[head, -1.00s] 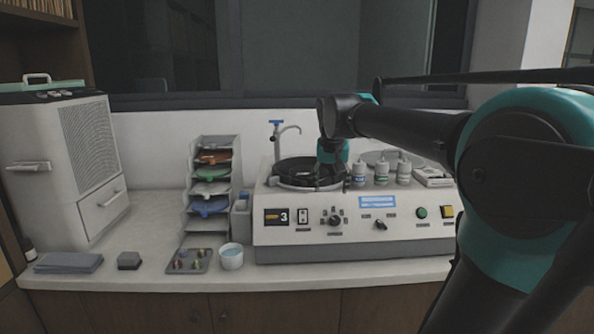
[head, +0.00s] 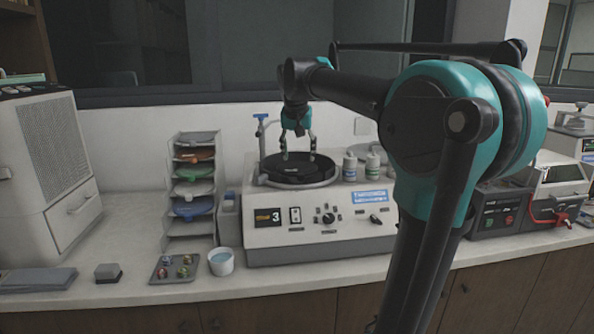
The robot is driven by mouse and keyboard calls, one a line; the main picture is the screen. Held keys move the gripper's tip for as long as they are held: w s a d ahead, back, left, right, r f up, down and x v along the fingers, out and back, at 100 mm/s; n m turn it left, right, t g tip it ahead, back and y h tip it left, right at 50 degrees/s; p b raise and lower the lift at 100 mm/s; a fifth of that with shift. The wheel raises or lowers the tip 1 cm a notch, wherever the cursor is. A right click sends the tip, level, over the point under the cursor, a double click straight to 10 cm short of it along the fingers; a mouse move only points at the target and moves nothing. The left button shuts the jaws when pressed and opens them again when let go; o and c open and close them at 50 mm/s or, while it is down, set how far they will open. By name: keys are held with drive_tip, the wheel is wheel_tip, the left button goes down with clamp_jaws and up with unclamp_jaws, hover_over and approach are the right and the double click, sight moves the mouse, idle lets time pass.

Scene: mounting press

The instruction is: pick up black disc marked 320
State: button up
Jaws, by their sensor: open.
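A round black disc (head: 296,171) lies in the dark bowl on top of the grinding machine (head: 320,210). No 320 marking is readable on it. My gripper (head: 298,157) points down above this disc with its fingers apart and nothing between them. Whether the fingertips touch the disc is hard to tell. A stepped rack (head: 192,228) left of the machine holds several coloured discs, with a dark grey one (head: 196,138) at the top; no marking on these is readable either.
White bottles (head: 350,166) stand behind the machine's right side, near my arm. A blue-topped tap (head: 262,130) rises behind the bowl. A cup of liquid (head: 221,262) and a small tray of samples (head: 175,267) sit in front of the rack.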

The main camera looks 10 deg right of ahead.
sight(298, 175)
drive_tip(key=x, duration=0.8)
drive_tip(key=shift+a, duration=0.2)
drive_tip(key=shift+c, duration=0.3)
clamp_jaws()
